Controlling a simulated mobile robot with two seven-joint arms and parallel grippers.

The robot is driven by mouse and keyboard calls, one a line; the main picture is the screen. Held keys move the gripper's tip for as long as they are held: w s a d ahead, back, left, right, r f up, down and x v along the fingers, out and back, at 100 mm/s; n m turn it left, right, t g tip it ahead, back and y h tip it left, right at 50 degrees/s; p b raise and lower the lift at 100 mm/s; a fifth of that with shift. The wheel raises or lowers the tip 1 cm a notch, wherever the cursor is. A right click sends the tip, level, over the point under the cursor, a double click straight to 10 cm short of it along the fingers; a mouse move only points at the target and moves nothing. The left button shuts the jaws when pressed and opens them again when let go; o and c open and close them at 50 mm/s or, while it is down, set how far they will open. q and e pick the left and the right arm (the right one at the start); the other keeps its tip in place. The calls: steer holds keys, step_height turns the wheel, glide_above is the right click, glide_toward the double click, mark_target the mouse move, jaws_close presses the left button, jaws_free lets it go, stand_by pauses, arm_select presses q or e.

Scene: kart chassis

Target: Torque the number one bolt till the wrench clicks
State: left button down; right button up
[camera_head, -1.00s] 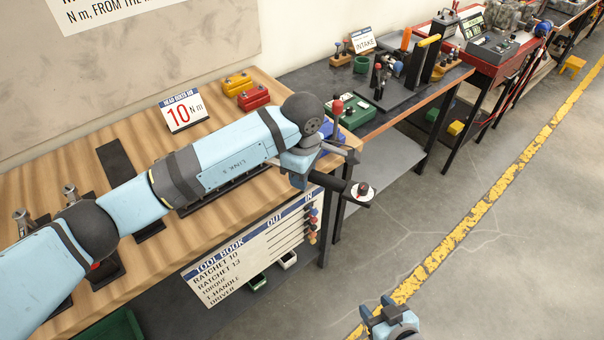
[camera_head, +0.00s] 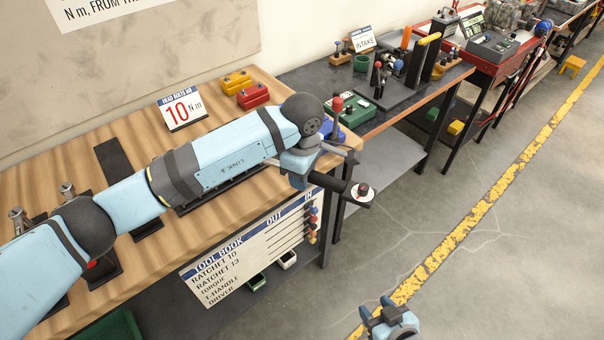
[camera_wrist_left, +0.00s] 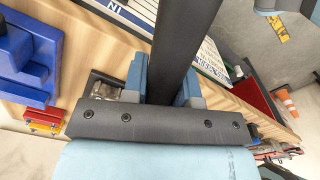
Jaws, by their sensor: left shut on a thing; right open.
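My left arm reaches across the wooden bench (camera_head: 60,185), and its gripper (camera_head: 318,178) is at the bench's right end. It is shut on a dark bar-shaped tool, which looks like the wrench (camera_head: 343,187). A pale disc with a dark and red knob is at the bar's outer end, over the floor. In the left wrist view the dark bar (camera_wrist_left: 185,45) runs between the two blue fingers (camera_wrist_left: 162,85). My right gripper (camera_head: 377,312) is open and empty over the floor at the bottom. I cannot make out the number one bolt in either view.
A sign reading 10 Nm (camera_head: 181,108) stands on the bench near yellow (camera_head: 235,80) and red (camera_head: 253,96) blocks. A tool book board (camera_head: 250,250) hangs on the front. A dark-topped table (camera_head: 310,78) adjoins at right.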

arm_select(q)
steer(key=shift+f+b, duration=0.45)
steer(key=shift+f, duration=0.05)
steer(key=s+a+m, duration=0.6)
steer(key=a, duration=0.5)
steer(key=s+a+m, duration=0.5)
steer(key=a+m, duration=0.2)
steer(key=a, duration=0.4)
steer(key=w+d+n, duration=0.3)
steer(key=d+n, duration=0.1)
steer(key=d, duration=0.3)
steer(key=w+d+n, duration=0.4)
steer(key=d, duration=0.3)
steer(key=w+d+n, duration=0.4)
steer(key=d+n, duration=0.1)
steer(key=d, duration=0.3)
steer(key=shift+w+d, duration=0.1)
